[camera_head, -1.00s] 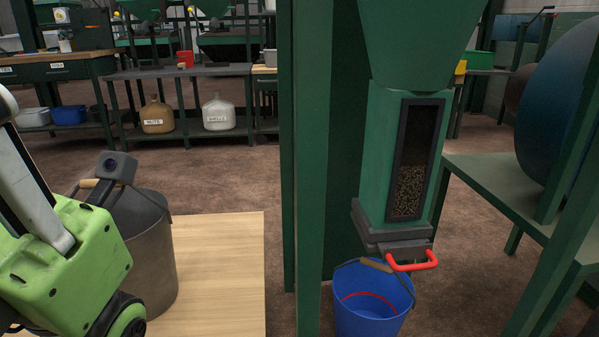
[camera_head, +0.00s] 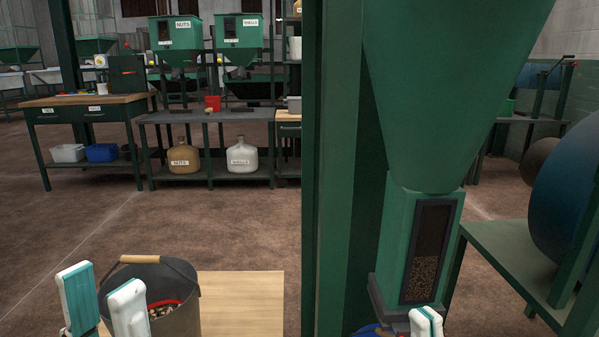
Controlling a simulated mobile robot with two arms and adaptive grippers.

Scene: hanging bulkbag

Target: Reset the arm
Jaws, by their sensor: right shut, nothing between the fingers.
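My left gripper (camera_head: 101,282) shows at the bottom left as two white and teal fingers, held apart with nothing visible between them. It is in front of a grey bucket (camera_head: 188,300) with a wooden-grip handle, and overlaps its left side in the view. The bucket stands on a pale wooden tabletop (camera_head: 252,297) and has mixed pieces and a red line inside. My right gripper (camera_head: 427,317) is shut and empty at the bottom edge, in front of the green hopper's outlet (camera_head: 395,265). A sliver of blue bucket (camera_head: 367,331) shows below the outlet.
A green post (camera_head: 332,170) stands between the tabletop and the hopper. A green stand (camera_head: 508,265) with a blue drum (camera_head: 565,190) is at right. Behind, benches hold labelled jugs (camera_head: 184,160) and bins. The brown floor (camera_head: 130,215) between is clear.

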